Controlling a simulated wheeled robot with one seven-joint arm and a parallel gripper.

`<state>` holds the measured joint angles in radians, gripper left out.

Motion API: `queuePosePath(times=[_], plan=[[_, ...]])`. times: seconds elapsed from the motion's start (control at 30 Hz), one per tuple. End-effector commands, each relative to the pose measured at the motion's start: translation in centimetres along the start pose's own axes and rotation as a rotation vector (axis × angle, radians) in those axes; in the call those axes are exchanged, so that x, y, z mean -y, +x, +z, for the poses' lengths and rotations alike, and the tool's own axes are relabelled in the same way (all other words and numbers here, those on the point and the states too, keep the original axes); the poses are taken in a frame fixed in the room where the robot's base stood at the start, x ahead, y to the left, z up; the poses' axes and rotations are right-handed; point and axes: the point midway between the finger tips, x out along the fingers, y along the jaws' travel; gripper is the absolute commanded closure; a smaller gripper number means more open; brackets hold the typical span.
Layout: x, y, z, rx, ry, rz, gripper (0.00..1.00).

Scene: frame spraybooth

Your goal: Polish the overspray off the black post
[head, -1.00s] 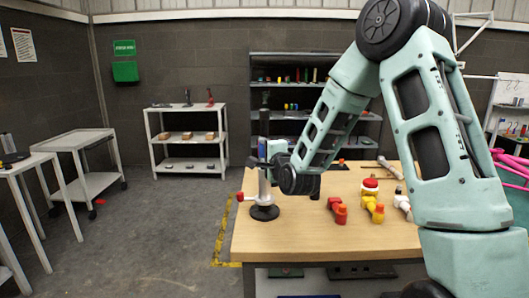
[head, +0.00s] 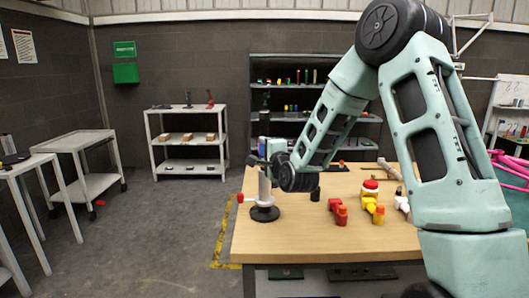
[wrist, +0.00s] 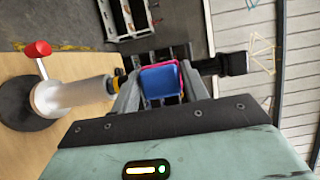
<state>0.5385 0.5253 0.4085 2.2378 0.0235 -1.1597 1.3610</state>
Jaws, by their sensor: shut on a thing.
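My gripper (wrist: 158,82) is shut on a blue pad with a pink-red edge (wrist: 161,81); in the head view it is small and partly behind my arm. A stand with a black round base (head: 264,213), a pale column (wrist: 72,96) and a red-knobbed side handle (wrist: 38,49) stands on the table at its left end. A black post end (wrist: 232,64) shows beyond the pad, in line with the column. The pad and fingers hide the post's middle, so contact and any overspray cannot be made out.
The wooden table (head: 300,240) also holds red fittings (head: 338,211), yellow fittings (head: 374,208) and a black cylinder (head: 315,192). A dark shelf rack (head: 285,118) stands behind, a white shelf unit (head: 190,140) to the left. Open floor lies left of the table.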

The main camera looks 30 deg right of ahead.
Motion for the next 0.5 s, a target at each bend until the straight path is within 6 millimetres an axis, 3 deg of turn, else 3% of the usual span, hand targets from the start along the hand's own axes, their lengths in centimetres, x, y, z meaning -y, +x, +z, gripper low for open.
queuePosePath(times=[0.17,0.5], plan=[[-0.3,0.0,0.0,0.0,0.0,0.0,0.74],[-3.2,-0.1,0.1,0.0,0.0,0.0,0.74]])
